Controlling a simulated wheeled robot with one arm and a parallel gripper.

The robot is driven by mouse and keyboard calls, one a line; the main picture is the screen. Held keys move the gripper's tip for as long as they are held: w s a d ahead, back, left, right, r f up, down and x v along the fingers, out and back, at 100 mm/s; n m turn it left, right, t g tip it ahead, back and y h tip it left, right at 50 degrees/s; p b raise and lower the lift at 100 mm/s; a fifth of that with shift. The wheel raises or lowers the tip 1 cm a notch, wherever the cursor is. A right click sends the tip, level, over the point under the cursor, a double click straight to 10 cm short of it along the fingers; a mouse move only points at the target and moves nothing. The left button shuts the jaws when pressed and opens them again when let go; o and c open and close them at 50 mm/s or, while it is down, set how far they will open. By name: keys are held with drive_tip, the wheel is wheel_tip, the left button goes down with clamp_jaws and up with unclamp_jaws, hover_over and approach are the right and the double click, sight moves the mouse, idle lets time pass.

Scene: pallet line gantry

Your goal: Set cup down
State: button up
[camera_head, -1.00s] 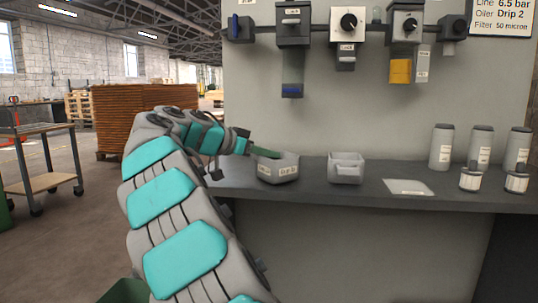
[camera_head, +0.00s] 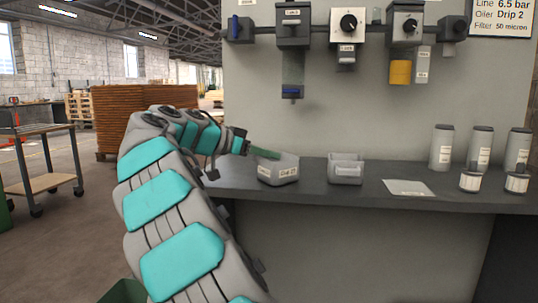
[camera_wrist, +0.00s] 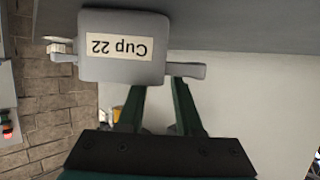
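A grey cup (camera_head: 278,172) with a white label sits at the left part of the dark counter (camera_head: 320,194). In the wrist view the cup (camera_wrist: 120,68) appears upside down, its label reads "Cup 22", and a lug juts from each side. My gripper (camera_head: 266,154) reaches in from the left, with a green finger at the cup's upper edge. In the wrist view my gripper's two green fingers (camera_wrist: 160,88) stand apart and run up to the cup. The cup hides part of the fingertips, so I cannot tell whether they press on it.
A second grey container (camera_head: 345,172) stands right of the cup, with a flat pale plate (camera_head: 408,188) beyond it. Several grey canisters (camera_head: 441,148) stand at the right. Valves and a yellow-bodied unit (camera_head: 400,71) hang on the wall above. Bare counter lies between the containers.

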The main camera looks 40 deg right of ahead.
drive_tip(key=s+v, duration=0.1)
drive_tip(key=v, duration=1)
drive_tip(key=shift+w, duration=0.5)
drive_tip(key=shift+a, duration=0.1)
